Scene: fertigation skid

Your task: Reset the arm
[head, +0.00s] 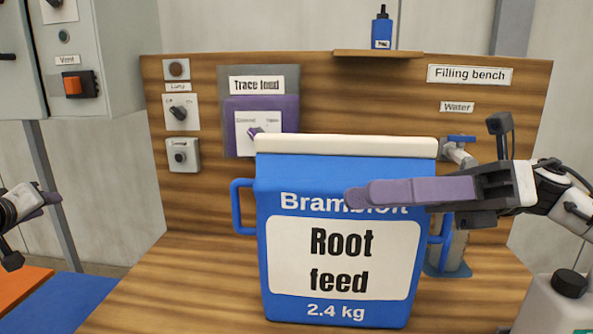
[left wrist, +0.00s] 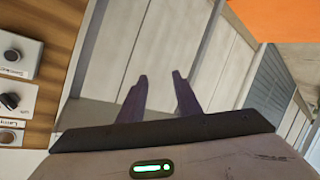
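My right gripper (head: 360,194) comes in from the right with its purple fingers pointing left. It is in front of the blue Root feed tub (head: 270,300), across the top right of its label. Its fingers overlap side-on, so I cannot tell whether they are apart. Nothing shows held in it. My left gripper (head: 52,197) is at the far left edge of the head view, away from the bench. In the left wrist view my left gripper (left wrist: 160,76) has its two purple fingers apart with nothing between them.
The tub stands on the wooden bench (head: 150,290). Behind it are a water tap (head: 458,150), a purple Trace feed holder (head: 290,112) and wall switches (head: 178,113). A small blue bottle (head: 381,32) stands on a shelf (head: 378,53).

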